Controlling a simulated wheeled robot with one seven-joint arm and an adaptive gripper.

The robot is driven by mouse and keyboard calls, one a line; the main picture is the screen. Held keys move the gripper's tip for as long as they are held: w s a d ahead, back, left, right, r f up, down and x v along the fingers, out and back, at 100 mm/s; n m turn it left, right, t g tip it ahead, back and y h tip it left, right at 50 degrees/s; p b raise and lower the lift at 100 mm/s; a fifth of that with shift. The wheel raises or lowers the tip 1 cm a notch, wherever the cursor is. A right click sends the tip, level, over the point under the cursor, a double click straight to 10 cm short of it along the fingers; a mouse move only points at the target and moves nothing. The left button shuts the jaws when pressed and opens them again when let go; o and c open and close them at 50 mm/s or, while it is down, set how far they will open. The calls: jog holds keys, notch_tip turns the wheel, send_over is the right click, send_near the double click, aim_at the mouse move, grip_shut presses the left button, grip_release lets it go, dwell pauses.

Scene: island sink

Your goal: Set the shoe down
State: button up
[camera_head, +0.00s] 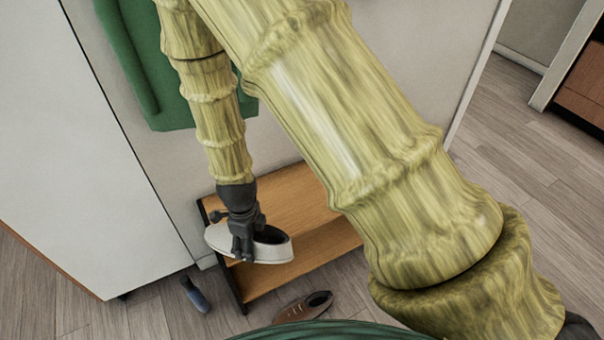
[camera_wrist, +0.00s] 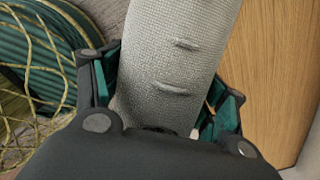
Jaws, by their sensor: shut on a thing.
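My gripper (camera_head: 243,240) is shut on a light grey-white shoe (camera_head: 275,251) with a dark opening. In the head view the shoe appears over the front left part of a low wooden shelf (camera_head: 285,203). I cannot tell whether the shoe touches the shelf. In the wrist view the shoe's pale woven surface (camera_wrist: 170,65) lies between the fingers (camera_wrist: 158,100). The shelf's wood (camera_wrist: 270,80) shows at the right of that view. The gripper body hides the near part of the shoe.
A brown shoe (camera_head: 303,306) and a dark blue shoe (camera_head: 195,294) lie on the wood floor before the shelf. A white cabinet (camera_head: 85,150) stands at the left. A green cloth (camera_head: 170,95) hangs behind my arm. Open floor (camera_head: 510,165) lies to the right.

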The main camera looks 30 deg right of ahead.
jog(key=shift+w+d+r, duration=0.1)
jog(key=shift+w+d, duration=0.1)
jog(key=shift+w, duration=0.05)
jog(key=w+d, duration=0.3)
jog(key=w+d+f+b, duration=0.1)
jog(key=w+d, duration=0.6)
jog(key=w, duration=0.1)
jog(key=shift+d+f+b, duration=0.25)
jog(key=shift+d+b, duration=0.15)
jog(key=shift+w+d, duration=0.1)
jog(key=shift+f+b, duration=0.4)
jog(key=shift+f, duration=1.4)
jog(key=o, duration=1.2)
